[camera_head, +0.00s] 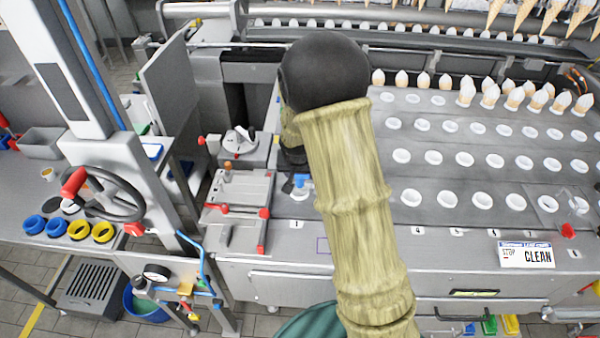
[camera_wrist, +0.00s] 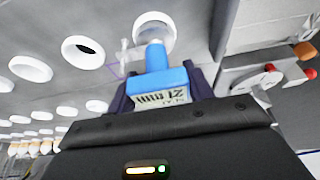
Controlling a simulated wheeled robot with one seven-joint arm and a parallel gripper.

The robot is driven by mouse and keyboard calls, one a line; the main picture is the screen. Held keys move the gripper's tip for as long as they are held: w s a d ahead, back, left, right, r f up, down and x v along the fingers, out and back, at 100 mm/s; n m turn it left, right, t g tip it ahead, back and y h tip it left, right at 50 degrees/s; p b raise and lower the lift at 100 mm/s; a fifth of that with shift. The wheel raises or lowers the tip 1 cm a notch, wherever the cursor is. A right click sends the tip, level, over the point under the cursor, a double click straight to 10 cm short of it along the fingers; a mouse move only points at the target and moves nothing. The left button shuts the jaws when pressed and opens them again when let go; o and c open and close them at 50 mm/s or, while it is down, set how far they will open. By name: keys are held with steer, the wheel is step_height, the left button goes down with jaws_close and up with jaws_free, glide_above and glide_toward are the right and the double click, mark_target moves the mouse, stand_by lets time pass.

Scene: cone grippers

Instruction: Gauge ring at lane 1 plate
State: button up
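My gripper (camera_wrist: 163,92) is shut on a blue gauge (camera_wrist: 158,80) with a pale label bearing dark print. The gauge has a rounded blue tip that points at a white ring (camera_wrist: 154,24) in the grey plate. The tip overlaps the near side of this ring in the wrist view; I cannot tell whether it is inside it or above it. In the head view the ring (camera_head: 299,195) lies just behind the lane 1 label (camera_head: 296,224), with a bit of blue just above it. My sleeved arm hides lanes 2 and 3, and most of my gripper.
Rows of white rings fill the grey plate (camera_head: 450,250) to the right, with cones at the back. A fixture with red knobs (camera_head: 237,212) stands close left of lane 1. A CLEAN sign (camera_head: 526,255) is at the front right. Blue and yellow rings (camera_head: 80,229) lie far left.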

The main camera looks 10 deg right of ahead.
steer(key=o, duration=0.5)
steer(key=b+v, duration=0.1)
steer(key=v, duration=1.6)
steer(key=shift+s+r+b, duration=0.1)
steer(key=shift+r+b, duration=0.1)
steer(key=shift+b, duration=0.1)
steer(key=s+f+n, duration=0.1)
steer(key=s+f, duration=0.2)
steer(key=s, duration=0.2)
steer(key=s+d+f+n+g+y, duration=0.1)
steer(key=s+f, duration=0.2)
steer(key=s, duration=0.2)
steer(key=s+f+n, duration=0.1)
steer(key=s+f, duration=0.2)
steer(key=s, duration=0.2)
steer(key=shift+s+d+f+n+g, duration=0.1)
steer(key=shift+d+f+n+g, duration=0.2)
steer(key=shift+d, duration=0.1)
